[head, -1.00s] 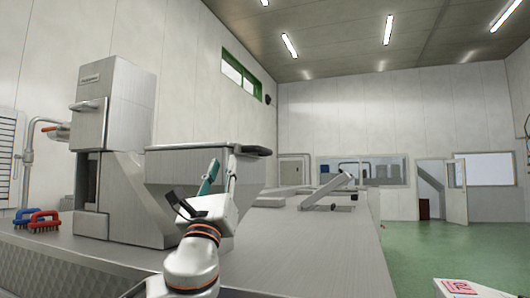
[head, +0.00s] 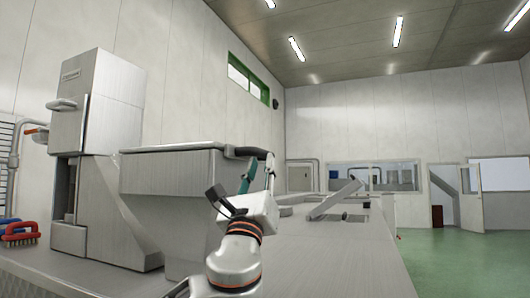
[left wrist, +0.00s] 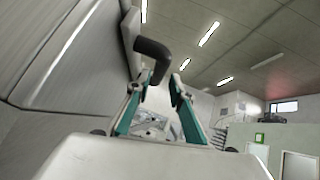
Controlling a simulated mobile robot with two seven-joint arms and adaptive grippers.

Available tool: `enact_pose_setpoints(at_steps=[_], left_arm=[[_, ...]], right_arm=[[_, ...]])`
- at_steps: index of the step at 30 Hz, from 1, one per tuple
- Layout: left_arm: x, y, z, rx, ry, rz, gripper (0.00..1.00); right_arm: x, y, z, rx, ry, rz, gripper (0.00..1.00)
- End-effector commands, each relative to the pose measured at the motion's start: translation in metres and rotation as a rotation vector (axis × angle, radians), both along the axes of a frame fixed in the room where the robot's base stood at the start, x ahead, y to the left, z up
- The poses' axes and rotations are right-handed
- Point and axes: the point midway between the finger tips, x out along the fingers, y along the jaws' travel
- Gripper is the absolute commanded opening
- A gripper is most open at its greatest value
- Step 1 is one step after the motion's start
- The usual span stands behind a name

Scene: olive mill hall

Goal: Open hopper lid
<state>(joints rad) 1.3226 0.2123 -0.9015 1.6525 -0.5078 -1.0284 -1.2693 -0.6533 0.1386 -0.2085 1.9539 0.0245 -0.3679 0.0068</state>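The grey metal hopper (head: 165,185) stands on the steel bench. Its flat lid (head: 170,148) lies level on top, closed. A dark handle (head: 250,151) sticks out at the lid's right end. In the left wrist view the black handle (left wrist: 152,50) bends down, and its end shows between the fingertips. My left gripper (head: 257,167) is just below and around the handle, with its teal and grey fingers pointing up. In the left wrist view the gripper (left wrist: 159,86) has its fingers apart. I cannot tell whether they touch the handle. My right gripper is not in view.
A tall steel machine (head: 100,150) stands left of the hopper. Red and blue brushes (head: 20,233) lie on the bench (head: 340,255) at far left. The bench runs back to the right with low equipment (head: 335,200). Green floor (head: 455,260) lies open at right.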

Motion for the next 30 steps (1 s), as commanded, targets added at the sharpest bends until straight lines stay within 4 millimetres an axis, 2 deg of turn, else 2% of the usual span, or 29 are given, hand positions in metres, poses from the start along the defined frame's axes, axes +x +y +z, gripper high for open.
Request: enact_pose_setpoints(at_steps=[3, 9, 21, 22, 24, 30], left_arm=[[0.015, -0.002, 0.017, 0.0, 0.001, 0.003, 0.22], [0.032, -0.004, 0.033, 0.002, 0.0, 0.003, 0.22], [0.039, -0.005, 0.037, 0.0, 0.0, 0.0, 0.22], [0.039, -0.005, 0.037, 0.0, 0.0, 0.0, 0.17], [0.039, -0.005, 0.037, 0.0, 0.0, 0.0, 0.0], [0.038, -0.004, 0.037, 0.0, 0.001, 0.0, 0.0]], right_arm=[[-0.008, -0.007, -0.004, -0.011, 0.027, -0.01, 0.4], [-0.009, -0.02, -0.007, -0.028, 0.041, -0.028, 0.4], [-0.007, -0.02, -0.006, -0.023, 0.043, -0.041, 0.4], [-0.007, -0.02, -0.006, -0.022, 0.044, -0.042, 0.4], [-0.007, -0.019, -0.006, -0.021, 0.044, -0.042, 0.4], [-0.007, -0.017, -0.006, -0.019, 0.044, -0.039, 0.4]])
